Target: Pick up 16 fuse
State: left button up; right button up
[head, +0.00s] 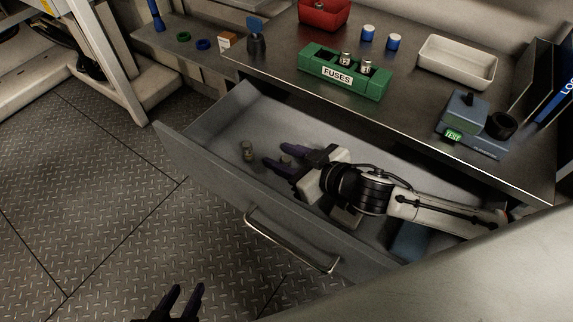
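A small metallic fuse (248,151) stands in the open grey drawer (200,150), toward its left end. A second small pale piece (286,159), perhaps a fuse, shows between the fingers of my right gripper (281,158). My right gripper reaches into the drawer from the right, its fingers apart; I cannot tell whether they touch the piece. A green holder labelled FUSES (318,68) sits on the bench with metallic fuses in it. My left gripper (183,297) is open and empty at the bottom edge, outside the drawer.
On the metal bench (420,112) are a white tray (457,62), a tester marked TEST (470,135), two blue-and-white cylinders (368,33) and a red bin (324,12). A pale box (346,217) lies in the drawer under my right arm. The drawer handle (290,243) sticks out frontward.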

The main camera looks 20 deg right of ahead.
jog(key=shift+x, duration=1.4)
grip_shut()
